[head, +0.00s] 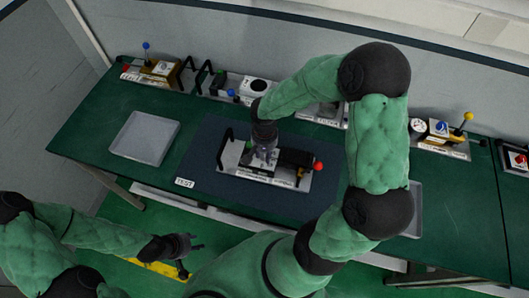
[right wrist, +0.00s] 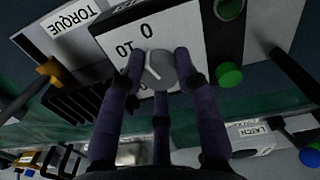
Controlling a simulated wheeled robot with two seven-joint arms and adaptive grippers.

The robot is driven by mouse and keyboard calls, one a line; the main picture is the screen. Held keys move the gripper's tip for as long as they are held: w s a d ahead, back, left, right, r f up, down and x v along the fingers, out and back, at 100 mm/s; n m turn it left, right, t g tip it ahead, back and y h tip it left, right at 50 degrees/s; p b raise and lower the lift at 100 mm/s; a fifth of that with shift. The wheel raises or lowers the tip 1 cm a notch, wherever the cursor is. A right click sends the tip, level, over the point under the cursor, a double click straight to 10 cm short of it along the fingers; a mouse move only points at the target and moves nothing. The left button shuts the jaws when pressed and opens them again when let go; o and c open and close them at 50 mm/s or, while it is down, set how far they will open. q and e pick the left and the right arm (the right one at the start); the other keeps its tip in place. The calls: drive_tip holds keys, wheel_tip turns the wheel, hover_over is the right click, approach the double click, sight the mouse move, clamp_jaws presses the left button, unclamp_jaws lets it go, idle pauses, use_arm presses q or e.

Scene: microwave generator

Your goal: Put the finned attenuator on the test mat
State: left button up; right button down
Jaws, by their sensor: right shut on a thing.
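The device with black fins, which I take as the finned attenuator (head: 307,180), is over the dark test mat (head: 205,165) in the head view. It has a pale base, a black handle and a red ball. My right gripper (head: 265,150) reaches it from above. In the right wrist view its fingers (right wrist: 160,75) close around the grey knob (right wrist: 159,68) on the white 0–10 dial face. Black fins (right wrist: 82,108) show beside it. I cannot tell if the base touches the mat. My left gripper (head: 192,246) is open and empty, in front of the table.
An empty grey tray (head: 145,139) lies left of the mat. Several modules stand along the back, including one with a blue ball (head: 146,46) and one with a yellow ball (head: 468,116). Another tray (head: 415,212) is partly hidden by my right arm.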

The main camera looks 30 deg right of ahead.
sight(265, 154)
drive_tip(key=c, duration=0.9)
unclamp_jaws()
drive_tip(key=shift+f, duration=0.1)
drive_tip(key=shift+r, duration=0.5)
wheel_tip(265, 154, up, 11)
drive_tip(key=p, duration=0.2)
drive_tip(key=shift+r, duration=0.15)
